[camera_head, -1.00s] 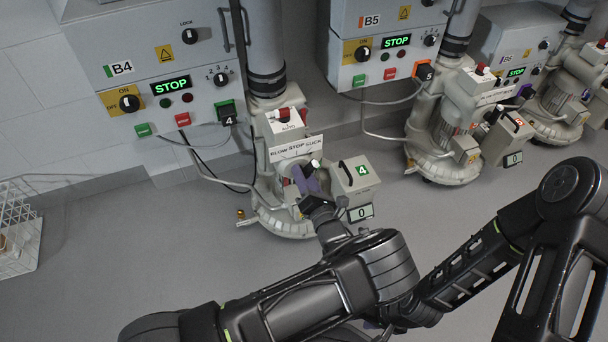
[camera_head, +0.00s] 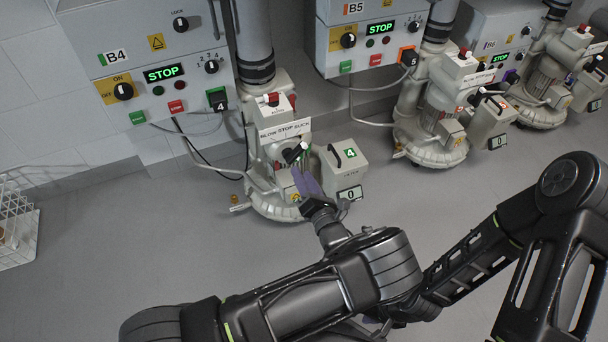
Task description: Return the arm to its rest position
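My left arm comes in from the bottom left. Its gripper (camera_head: 306,184), with purple fingers, is in front of the blower (camera_head: 275,205) under panel B4, close to the black lever (camera_head: 292,154) below the BLOW STOP SUCK sign (camera_head: 285,130). The fingers appear apart from the lever and nothing shows held; their opening cannot be made out. My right arm (camera_head: 480,262) comes in from the right and passes behind the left arm. Its gripper is almost wholly hidden there; only a small purple part shows at the bottom.
A grey filter box (camera_head: 341,162) marked 4, its display reading 0, stands just right of the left gripper. Panel B4 (camera_head: 150,60) shows STOP. Other blowers (camera_head: 437,125) stand at the right. A white tube rack (camera_head: 18,235) is at far left. Floor between is clear.

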